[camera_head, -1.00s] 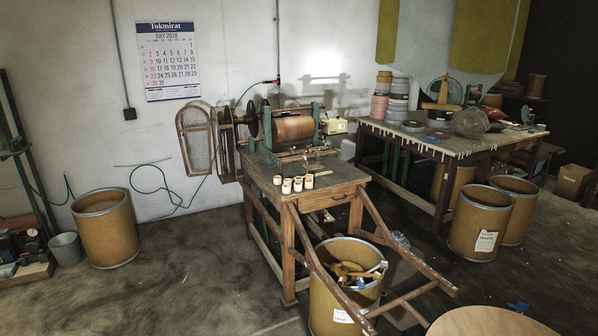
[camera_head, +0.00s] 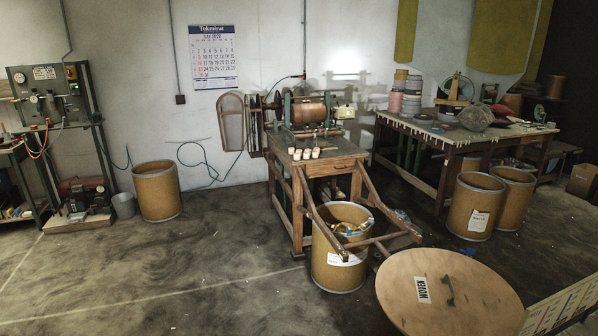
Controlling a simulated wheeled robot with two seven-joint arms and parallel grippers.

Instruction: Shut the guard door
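The guard door (camera_head: 231,122) is a mesh panel in a wooden frame with a rounded top. It stands swung out to the left of the winding machine, near the white wall. The winding machine (camera_head: 305,109), with its large brown drum, sits on a wooden bench (camera_head: 318,160), and the drum is exposed at the front. A second framed part (camera_head: 257,132) stands between the door and the drum. Neither of my grippers shows in the head view.
A fibre drum with scraps (camera_head: 338,273) stands under the bench's sloping rails. A round board marked WOVEN (camera_head: 447,293) is at the front right. A drum (camera_head: 158,192) and a grey bucket (camera_head: 124,206) stand left. The floor at front left is clear.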

